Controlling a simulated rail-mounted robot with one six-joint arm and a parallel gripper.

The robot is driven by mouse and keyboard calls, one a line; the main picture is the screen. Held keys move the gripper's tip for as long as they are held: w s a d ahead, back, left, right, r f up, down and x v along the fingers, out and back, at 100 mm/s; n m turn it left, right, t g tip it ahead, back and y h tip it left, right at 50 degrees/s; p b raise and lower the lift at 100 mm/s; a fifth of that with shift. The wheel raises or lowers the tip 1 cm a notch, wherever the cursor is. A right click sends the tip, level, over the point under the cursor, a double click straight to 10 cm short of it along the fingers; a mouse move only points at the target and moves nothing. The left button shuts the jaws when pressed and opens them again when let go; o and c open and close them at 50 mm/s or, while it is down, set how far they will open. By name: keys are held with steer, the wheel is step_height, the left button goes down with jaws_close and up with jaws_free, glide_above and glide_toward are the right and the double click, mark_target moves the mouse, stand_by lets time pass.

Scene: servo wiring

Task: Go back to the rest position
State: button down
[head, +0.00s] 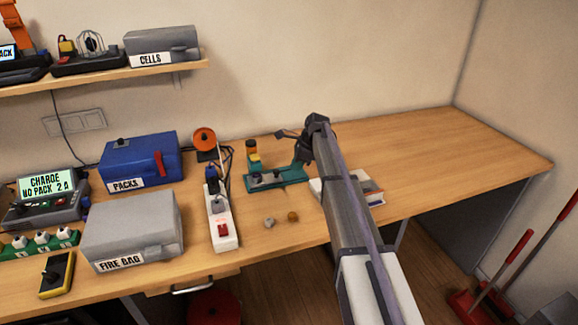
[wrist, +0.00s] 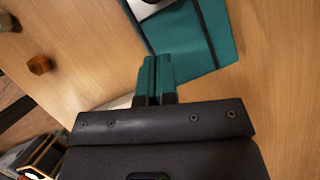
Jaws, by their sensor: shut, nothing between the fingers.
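My gripper (wrist: 158,75) shows in the wrist view with its two teal fingers together and nothing between them. In the head view my arm reaches in over the bench from the front right, and the dark gripper end (head: 303,153) is beside the right end of a teal fixture (head: 262,184). Part of a teal piece, likely this fixture, lies beyond the fingertips in the wrist view (wrist: 222,35). Whether the fingertips touch it I cannot tell.
A white power strip (head: 222,231) and a grey fire bag box (head: 135,228) stand left of the fixture. Two small round parts (head: 292,216) lie in front of it. A book-like block (head: 370,188) is partly behind my arm. The bench's right side (head: 440,145) is clear.

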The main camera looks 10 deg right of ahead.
steer(key=w+a+r+p+v, duration=0.1)
steer(key=p+v, duration=0.5)
steer(key=v, duration=0.3)
steer(key=s+a+f+n+h, duration=0.1)
steer(key=s+a+n+h, duration=0.1)
steer(key=s+n, duration=0.8)
steer(key=s+a+n+h, duration=0.2)
steer(key=s+a+n, duration=0.3)
steer(key=s, duration=2.3)
steer(key=n, duration=0.5)
steer(key=shift+f+g, duration=0.35)
steer(key=shift+g, duration=0.05)
